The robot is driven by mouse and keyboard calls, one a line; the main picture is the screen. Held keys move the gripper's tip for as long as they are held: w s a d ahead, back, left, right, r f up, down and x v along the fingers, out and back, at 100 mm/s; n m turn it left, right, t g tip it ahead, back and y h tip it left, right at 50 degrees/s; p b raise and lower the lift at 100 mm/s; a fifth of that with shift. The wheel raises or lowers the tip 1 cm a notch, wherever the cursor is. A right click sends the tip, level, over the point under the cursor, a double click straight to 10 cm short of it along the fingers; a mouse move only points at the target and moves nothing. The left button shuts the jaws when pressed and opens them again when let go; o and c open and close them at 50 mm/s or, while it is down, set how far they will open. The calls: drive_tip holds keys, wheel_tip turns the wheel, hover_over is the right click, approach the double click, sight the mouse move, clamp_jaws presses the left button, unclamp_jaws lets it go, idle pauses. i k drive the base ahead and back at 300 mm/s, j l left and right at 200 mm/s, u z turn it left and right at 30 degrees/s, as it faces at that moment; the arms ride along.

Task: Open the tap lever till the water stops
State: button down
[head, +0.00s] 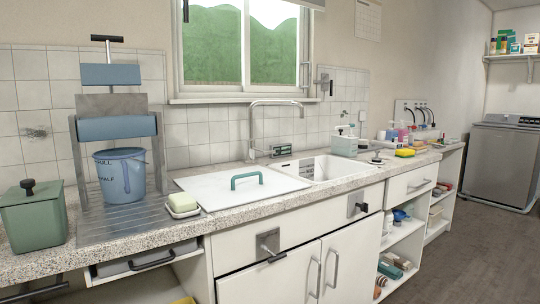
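A chrome tap (252,128) with a tall squared spout stands behind the sink (327,168). A small fitting with a dark label (281,150) sits by its base; I cannot tell whether it is the tap lever. A metal fitting with a dark lever (322,82) is on the wall right of the window. Two plates with dark levers are on the cabinet front, one at left (269,246) and one at right (358,208). No running water is discernible. My gripper is not in view.
A white cover with a green handle (240,188) lies over the counter's middle. A blue bucket (120,177) marked FULL and HALF stands under a metal frame at left. A green lidded box (34,217) is at far left. Open floor (455,260) lies at right.

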sight(261, 150)
drive_tip(key=i+z, duration=0.25)
drive_tip(key=i+l+z, duration=0.1)
drive_tip(key=i+z, duration=0.15)
drive_tip(key=i+j+z, duration=0.55)
drive_tip(key=i+j, duration=0.2)
